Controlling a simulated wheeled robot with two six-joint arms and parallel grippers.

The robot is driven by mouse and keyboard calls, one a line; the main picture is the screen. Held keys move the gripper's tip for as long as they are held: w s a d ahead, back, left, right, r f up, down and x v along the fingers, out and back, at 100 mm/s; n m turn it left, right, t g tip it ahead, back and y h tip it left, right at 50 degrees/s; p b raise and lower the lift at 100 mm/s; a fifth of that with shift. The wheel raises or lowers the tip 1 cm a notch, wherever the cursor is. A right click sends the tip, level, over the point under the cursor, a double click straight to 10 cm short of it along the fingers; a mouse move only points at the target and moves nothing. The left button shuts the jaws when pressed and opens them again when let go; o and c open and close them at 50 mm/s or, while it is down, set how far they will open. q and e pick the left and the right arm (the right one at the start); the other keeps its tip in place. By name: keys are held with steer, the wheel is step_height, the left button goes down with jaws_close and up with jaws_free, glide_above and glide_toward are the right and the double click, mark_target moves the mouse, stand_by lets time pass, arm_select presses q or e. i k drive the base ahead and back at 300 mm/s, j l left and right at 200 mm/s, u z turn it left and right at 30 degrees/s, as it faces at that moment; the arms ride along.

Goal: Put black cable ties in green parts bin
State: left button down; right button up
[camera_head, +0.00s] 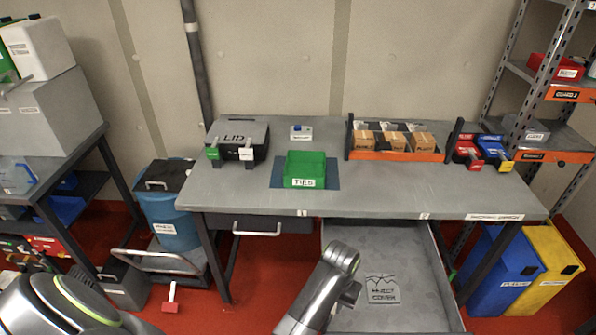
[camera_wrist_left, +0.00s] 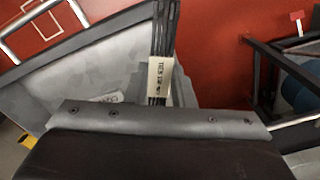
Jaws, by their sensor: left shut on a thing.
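The black cable ties (camera_wrist_left: 166,30) are a bundle of thin dark strips with a pale printed label, seen in the left wrist view. My left gripper (camera_wrist_left: 160,108) is shut on the bundle, which sticks out beyond its edge; the fingertips are largely hidden. The green parts bin (camera_head: 305,170), labelled TIES, stands on a dark blue mat on the grey workbench in the head view. Its inside looks empty. The ties are not visible in the head view, where my arm links show low in the picture. My right gripper is not in view.
On the workbench (camera_head: 400,188), a black LID case (camera_head: 238,140) stands left of the bin. An orange-fronted rack (camera_head: 395,155) with brown boxes stands to the right, beside red and blue holders. A grey open tray (camera_head: 400,270) lies below the bench front. The bench front is clear.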

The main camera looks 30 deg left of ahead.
mark_target(304, 174)
steer(key=j+z, duration=0.35)
steer(key=j, duration=0.7)
steer(key=k+j+z, duration=0.1)
steer(key=j+z, duration=0.2)
steer(key=j, duration=0.7)
